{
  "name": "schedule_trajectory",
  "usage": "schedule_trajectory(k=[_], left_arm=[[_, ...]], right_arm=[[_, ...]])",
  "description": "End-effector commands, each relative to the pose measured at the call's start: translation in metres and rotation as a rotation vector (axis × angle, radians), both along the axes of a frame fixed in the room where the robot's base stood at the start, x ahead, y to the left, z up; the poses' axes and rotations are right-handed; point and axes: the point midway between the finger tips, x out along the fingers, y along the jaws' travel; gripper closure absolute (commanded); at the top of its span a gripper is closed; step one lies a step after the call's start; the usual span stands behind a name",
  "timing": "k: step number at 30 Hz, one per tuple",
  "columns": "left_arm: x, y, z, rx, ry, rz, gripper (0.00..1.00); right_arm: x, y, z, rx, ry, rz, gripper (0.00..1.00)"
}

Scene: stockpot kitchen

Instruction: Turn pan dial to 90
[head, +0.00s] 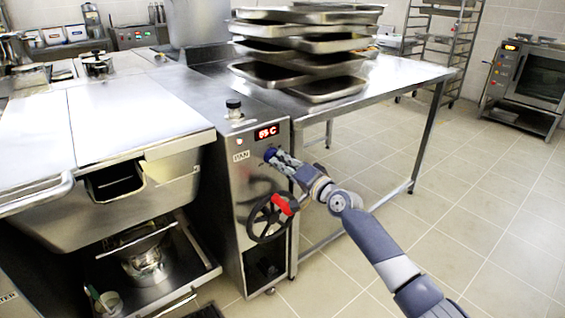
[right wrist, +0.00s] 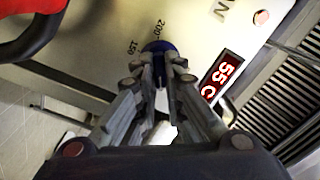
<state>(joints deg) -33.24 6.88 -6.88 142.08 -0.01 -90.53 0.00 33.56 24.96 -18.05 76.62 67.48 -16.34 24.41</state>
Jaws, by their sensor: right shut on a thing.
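The pan dial is a small blue knob (head: 269,154) on the steel front panel, right of the PAN label (head: 241,156). It also shows in the right wrist view (right wrist: 157,46), beside the printed marks 150 and 200. My right gripper (head: 276,159) is shut on the dial; its fingertips (right wrist: 161,64) hide part of the knob in the wrist view. My left gripper is not in view.
A black handwheel (head: 263,229) with a red handle (head: 284,204) sits below the dial, close to my right gripper. A steel table (head: 400,72) with stacked trays (head: 330,88) stands behind. The big steel pan (head: 70,214) is at the left. The floor at the right is clear.

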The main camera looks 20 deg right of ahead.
Motion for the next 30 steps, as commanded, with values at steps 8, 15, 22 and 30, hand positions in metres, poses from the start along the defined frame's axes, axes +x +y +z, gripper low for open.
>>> schedule_trajectory(k=[8,15,22,30], left_arm=[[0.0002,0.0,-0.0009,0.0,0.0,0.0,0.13],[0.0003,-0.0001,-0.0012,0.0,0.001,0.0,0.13],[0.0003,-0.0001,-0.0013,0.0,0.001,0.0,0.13],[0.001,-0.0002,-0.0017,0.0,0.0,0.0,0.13]], right_arm=[[0.0001,-0.0004,-0.0009,0.01,0.005,-0.001,1.0],[0.0001,-0.0004,-0.0009,0.009,0.005,-0.001,0.79],[0.0,-0.0004,-0.0006,0.008,0.004,-0.001,0.7],[-0.0053,-0.0023,-0.001,0.008,0.004,-0.001,0.7]])
